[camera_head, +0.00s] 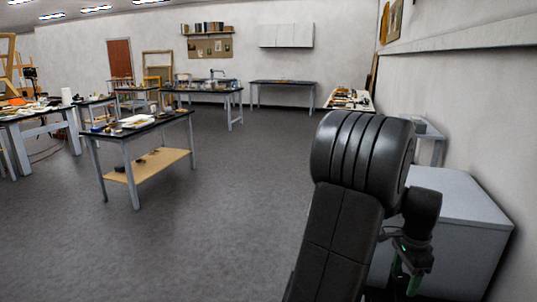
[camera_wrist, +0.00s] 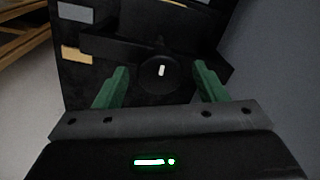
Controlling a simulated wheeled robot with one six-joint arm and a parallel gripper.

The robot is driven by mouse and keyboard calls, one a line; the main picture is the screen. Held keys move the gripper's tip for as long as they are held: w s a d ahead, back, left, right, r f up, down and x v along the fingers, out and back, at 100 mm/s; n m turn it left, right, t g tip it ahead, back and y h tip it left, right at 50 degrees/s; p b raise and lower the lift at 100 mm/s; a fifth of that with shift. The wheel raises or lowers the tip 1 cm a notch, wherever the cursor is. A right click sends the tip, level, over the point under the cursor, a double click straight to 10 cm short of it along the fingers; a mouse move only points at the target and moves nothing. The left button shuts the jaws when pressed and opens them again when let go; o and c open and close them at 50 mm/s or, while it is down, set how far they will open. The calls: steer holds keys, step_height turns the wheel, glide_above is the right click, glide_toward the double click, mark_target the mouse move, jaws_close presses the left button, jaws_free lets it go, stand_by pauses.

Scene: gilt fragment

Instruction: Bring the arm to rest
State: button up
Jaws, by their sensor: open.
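My gripper (camera_wrist: 160,82) shows in the wrist view with its two green fingers spread wide apart and nothing between them. Beyond the fingers is a dark body with a round black part (camera_wrist: 163,72) bearing a small white mark. I cannot tell whether the fingers touch it. In the head view my black arm rises large at the right, bent at its top. The gripper (camera_head: 408,272) hangs low behind it, partly hidden, with a bit of green showing.
A grey cabinet (camera_head: 455,200) stands close to my arm by the right wall. A dark-topped table (camera_head: 140,130) with a lower wooden shelf stands at left centre. More worktables line the back and left. The grey floor (camera_head: 240,200) in the middle is clear.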

steer(key=n, duration=0.5)
steer(key=shift+n, duration=1.9)
steer(key=shift+a, duration=0.15)
